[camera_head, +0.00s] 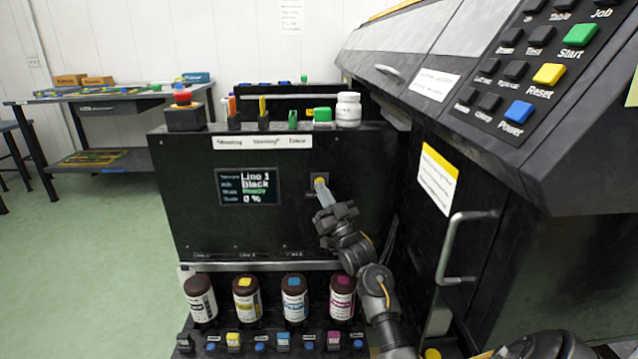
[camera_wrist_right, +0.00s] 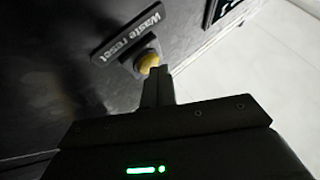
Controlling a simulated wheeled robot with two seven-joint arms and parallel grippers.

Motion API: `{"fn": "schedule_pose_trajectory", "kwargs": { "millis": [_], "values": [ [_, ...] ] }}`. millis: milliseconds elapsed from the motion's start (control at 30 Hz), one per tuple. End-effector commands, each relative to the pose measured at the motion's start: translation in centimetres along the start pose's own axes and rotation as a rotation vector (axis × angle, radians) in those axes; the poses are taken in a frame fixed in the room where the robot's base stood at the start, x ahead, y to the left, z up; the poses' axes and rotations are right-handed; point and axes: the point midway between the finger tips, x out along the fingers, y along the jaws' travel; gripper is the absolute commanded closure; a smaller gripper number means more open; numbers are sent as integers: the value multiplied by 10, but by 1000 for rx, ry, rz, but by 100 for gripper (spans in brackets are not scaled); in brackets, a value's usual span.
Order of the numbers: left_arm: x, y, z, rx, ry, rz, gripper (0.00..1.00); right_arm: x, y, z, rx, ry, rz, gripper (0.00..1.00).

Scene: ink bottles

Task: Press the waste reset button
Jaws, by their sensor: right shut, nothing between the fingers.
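The waste reset button is a small round yellow button (camera_head: 319,181) on the front of the black ink unit, right of its display. In the right wrist view the yellow button (camera_wrist_right: 148,62) sits beside a dark label reading "Waste reset" (camera_wrist_right: 128,30). My right gripper (camera_head: 323,192) is shut and empty, its fingertips right at the button. In the right wrist view the shut fingers (camera_wrist_right: 158,73) end at the button's lower right edge; I cannot tell whether they touch it. My left gripper is not in view.
The display (camera_head: 248,187) reads Line 1, Black, Ready, 0 %. Several ink bottles (camera_head: 246,300) stand on the lower shelf.

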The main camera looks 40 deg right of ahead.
Motion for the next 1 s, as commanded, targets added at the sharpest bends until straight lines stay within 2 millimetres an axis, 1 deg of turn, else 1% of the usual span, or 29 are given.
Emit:
{"fn": "schedule_pose_trajectory", "kwargs": {
  "millis": [33,167,500,600,1000],
  "values": [
    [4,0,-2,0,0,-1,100,-1,-2,-3,0,0,0,100],
    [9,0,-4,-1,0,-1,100,-6,-5,-6,1,-2,0,100],
    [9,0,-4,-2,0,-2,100,-8,-6,-6,0,0,0,100],
    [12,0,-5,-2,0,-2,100,-10,-8,-9,1,-1,-1,100],
    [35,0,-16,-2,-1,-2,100,-36,-27,-28,1,-1,-1,100]
  ]
}}
